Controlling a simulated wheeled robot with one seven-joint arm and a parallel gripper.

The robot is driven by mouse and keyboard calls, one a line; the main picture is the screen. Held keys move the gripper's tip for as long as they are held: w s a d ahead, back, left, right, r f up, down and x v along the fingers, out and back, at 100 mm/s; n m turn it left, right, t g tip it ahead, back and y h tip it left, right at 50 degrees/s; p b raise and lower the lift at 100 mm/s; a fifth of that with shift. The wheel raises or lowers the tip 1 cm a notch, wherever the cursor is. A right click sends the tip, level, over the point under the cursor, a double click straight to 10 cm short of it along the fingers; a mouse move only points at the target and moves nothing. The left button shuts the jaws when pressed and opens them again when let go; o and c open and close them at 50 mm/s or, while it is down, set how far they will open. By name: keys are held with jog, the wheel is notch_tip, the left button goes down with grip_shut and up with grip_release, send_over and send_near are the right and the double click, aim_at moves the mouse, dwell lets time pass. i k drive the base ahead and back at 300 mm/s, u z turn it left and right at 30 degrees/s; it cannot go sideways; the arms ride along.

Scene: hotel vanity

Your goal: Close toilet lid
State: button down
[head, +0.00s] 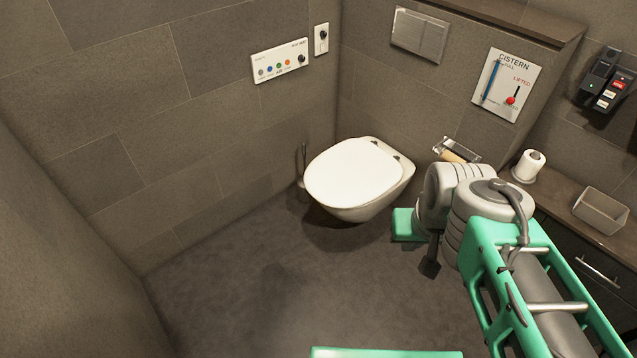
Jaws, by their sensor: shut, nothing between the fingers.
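The toilet (352,213) is white and hangs from the back wall in the middle of the head view. Its lid (352,172) lies flat and level over the bowl, in the down position, and covers the opening. My gripper (429,269) shows as a small dark shape below my wrist, to the right of and nearer than the toilet, apart from the lid. It is shut and empty, pointing down. My arm covers part of the floor and counter on the right.
A toilet brush (303,163) stands left of the toilet. A paper holder (456,150) is on the wall to its right. A counter at right bears a paper roll (528,166) and a grey box (600,209). The floor (260,275) in front and left is clear.

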aim_at(352, 173)
jog(key=z, duration=0.65)
jog(key=i, duration=0.9)
jog(key=u, duration=2.65)
